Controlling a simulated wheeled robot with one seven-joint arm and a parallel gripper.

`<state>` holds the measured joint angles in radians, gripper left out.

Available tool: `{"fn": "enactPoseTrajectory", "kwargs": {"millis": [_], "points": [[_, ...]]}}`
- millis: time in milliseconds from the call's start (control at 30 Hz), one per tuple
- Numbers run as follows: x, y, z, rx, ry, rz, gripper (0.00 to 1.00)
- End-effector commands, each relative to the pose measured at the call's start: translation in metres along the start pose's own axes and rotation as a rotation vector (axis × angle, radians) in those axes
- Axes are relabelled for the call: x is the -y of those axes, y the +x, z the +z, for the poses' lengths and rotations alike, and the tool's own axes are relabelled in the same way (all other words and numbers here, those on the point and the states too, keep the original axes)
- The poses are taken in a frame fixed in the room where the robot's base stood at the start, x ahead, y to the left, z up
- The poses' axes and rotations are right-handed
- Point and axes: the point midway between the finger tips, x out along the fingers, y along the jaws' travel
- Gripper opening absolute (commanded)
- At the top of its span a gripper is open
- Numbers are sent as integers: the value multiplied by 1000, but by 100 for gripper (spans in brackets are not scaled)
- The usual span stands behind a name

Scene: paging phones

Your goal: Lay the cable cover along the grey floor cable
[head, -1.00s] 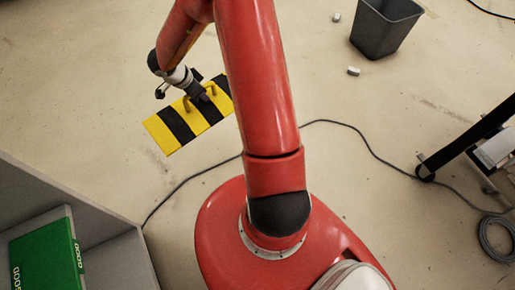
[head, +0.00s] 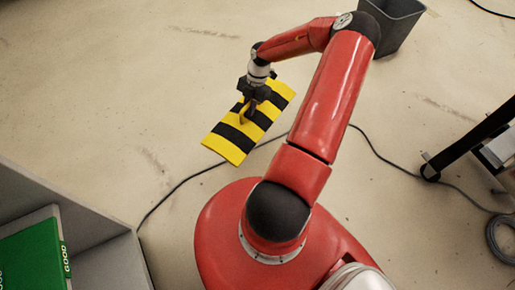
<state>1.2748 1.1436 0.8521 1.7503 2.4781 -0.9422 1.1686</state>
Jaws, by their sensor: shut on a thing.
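The cable cover (head: 230,143) is a flat board with yellow and black stripes and a yellow handle on top. My gripper (head: 249,108) is shut on its handle and seems to hold it above the floor. The cover slants from lower left to upper right. The grey floor cable (head: 182,182) runs from beside the shelf at lower left, behind my arm and base, to the right. The cover's lower right edge is close to the cable in the picture; the height between them cannot be told. My arm hides part of the cable.
A dark bin (head: 399,27) stands at the top right, partly behind my arm. A grey shelf unit (head: 105,235) with a green box (head: 32,256) is at lower left. A black-legged stand (head: 470,138) and a cable coil (head: 503,238) are at right. The floor at upper left is clear.

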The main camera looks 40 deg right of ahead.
Motion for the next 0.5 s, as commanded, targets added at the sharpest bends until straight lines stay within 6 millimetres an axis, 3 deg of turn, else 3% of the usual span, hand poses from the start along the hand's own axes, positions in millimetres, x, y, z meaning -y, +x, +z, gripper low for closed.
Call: {"fn": "enactPoseTrajectory", "kwargs": {"millis": [200, 367, 500], "points": [[17, 12, 14, 1, 339, 142, 0], [20, 18, 19, 1, 433, 180, 0], [20, 38, 27, 0, 446, 185, 0]]}}
